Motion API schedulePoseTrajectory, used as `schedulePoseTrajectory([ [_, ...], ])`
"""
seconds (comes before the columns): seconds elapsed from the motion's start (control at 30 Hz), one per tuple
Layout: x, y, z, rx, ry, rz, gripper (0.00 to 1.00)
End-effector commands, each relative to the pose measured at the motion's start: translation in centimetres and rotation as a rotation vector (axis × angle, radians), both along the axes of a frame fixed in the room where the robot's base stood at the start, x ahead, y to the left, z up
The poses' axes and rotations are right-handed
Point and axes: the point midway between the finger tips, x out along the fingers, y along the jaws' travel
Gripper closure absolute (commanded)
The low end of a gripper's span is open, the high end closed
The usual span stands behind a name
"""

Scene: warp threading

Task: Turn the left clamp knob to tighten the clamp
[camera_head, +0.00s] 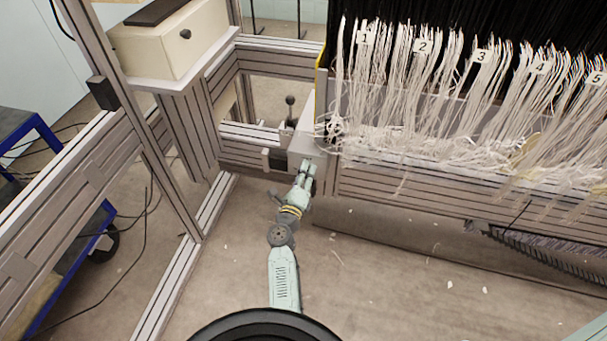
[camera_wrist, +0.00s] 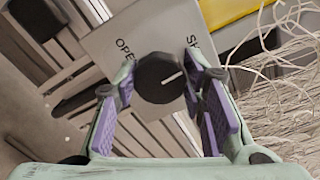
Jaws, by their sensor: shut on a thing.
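The left clamp knob (camera_wrist: 158,80) is round and black with a white pointer mark. It sits on a pale plate (camera_wrist: 150,33) with "OPE" readable at its left and partly hidden lettering at its right. The pointer mark faces right and slightly up. My gripper (camera_wrist: 163,84) has its two purple-padded fingers on either side of the knob and is shut on it. In the head view my gripper (camera_head: 309,165) is at the pale clamp box (camera_head: 308,146), left of the thread bundles. The knob is hidden there.
White thread bundles (camera_head: 400,90) with numbered tags hang to the right of the box; loose threads reach close to the right finger in the wrist view. A black-ball lever (camera_head: 290,101) stands behind the box. Aluminium frame rails (camera_head: 255,135) lie left. The floor in front is mostly clear.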

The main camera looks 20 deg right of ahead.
Motion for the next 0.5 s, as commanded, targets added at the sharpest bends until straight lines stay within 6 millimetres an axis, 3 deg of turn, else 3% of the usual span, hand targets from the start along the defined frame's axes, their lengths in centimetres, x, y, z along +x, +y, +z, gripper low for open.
schedulePoseTrajectory([
  [0.3, -0.01, 0.0, -0.03, -0.001, 0.001, 0.0, 0.43],
  [0.5, 0.0, 0.0, -0.01, -0.001, 0.001, 0.0, 0.42],
])
